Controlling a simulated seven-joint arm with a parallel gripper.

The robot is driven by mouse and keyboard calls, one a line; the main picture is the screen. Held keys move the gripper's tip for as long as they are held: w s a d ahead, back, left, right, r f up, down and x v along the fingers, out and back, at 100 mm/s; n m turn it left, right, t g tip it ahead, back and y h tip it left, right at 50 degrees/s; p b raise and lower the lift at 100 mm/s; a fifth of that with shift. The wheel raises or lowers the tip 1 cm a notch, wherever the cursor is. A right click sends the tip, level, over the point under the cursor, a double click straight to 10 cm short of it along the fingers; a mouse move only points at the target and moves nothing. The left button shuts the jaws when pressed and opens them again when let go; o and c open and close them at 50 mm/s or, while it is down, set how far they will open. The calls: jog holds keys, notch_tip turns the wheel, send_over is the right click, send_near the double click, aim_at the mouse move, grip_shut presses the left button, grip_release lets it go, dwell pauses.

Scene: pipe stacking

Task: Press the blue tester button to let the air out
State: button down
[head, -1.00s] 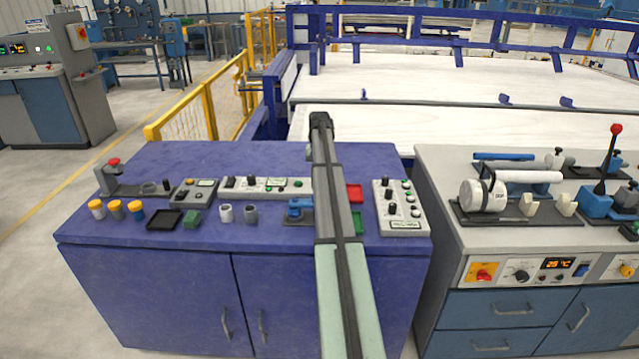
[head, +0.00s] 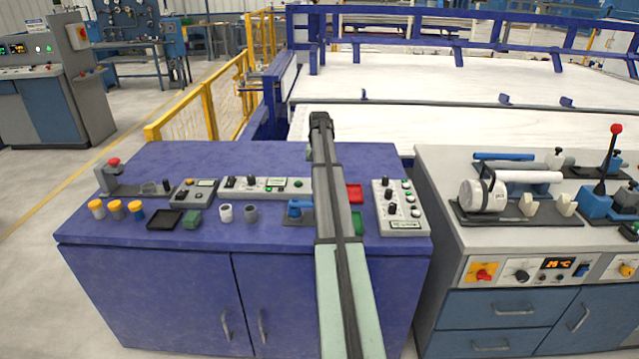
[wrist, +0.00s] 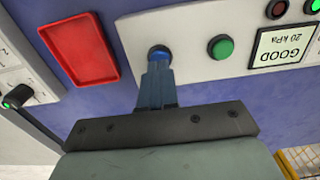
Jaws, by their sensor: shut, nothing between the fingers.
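The blue button (wrist: 158,53) sits near the end of a white tester panel (wrist: 190,32) in the wrist view. My gripper (wrist: 157,72) has its blue fingers shut together and empty. The fingertips are right at the near edge of the button and overlap it in the picture; I cannot tell whether they press it. A green button (wrist: 221,48) is beside it, and a display (wrist: 284,45) reads "GOOD 20 kPa", upside down. The tester panel (head: 265,187) also shows in the head view, where my arm hides its right end, the blue button and my gripper.
A red tray (wrist: 78,50) lies beside the panel. A control box (head: 400,207) with green buttons stands to the right on the blue bench (head: 90,225). A blue clamp-like device (head: 299,208), a green block (head: 192,220) and several small cups stand left of my arm.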

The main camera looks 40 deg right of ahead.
jog(key=shift+f, duration=1.05)
dwell(0.9)
jog(key=shift+r, duration=3.55)
